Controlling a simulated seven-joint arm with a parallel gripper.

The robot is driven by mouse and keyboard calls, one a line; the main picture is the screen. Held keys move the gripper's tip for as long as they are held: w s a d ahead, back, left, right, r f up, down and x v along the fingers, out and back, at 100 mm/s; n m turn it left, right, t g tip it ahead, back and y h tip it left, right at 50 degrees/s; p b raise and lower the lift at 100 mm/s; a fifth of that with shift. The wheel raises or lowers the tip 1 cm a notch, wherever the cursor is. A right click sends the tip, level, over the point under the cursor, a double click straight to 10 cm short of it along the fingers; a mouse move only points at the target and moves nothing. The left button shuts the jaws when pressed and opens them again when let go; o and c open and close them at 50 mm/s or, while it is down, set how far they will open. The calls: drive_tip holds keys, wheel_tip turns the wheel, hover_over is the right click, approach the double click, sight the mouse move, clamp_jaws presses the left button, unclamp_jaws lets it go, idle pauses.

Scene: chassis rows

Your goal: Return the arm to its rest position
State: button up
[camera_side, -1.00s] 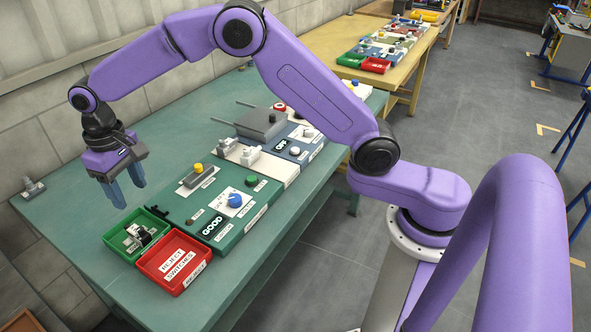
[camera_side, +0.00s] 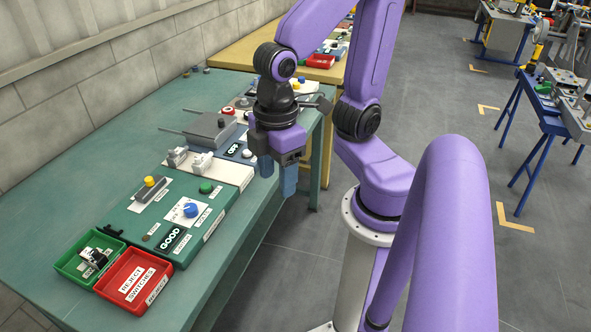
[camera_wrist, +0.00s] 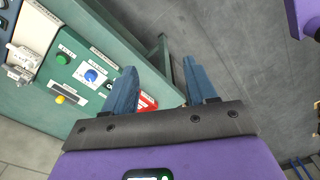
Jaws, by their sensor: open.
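My gripper (camera_side: 277,181) hangs over the front edge of the green table, fingers pointing down, open with nothing between them. In the wrist view its two blue fingers (camera_wrist: 163,88) stand apart, with grey floor and the table's edge beyond. My purple arm is folded back above its pedestal, with the upper links partly out of the top of the side view.
The green table (camera_side: 120,120) carries a chassis panel (camera_side: 140,221) with blue knob and GOOD label, a green bin (camera_side: 68,262) holding a part, and a red reject bin (camera_side: 135,282). Wooden table (camera_side: 235,52) stands behind.

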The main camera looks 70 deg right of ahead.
drive_tip(key=shift+s+d+f+n, duration=0.2)
drive_tip(key=shift+s+d, duration=0.45)
drive_tip(key=shift+s, duration=0.05)
drive_tip(key=shift+s+d+f+n, duration=0.2)
drive_tip(key=shift+s+d, duration=0.4)
drive_tip(key=shift+s, duration=0.1)
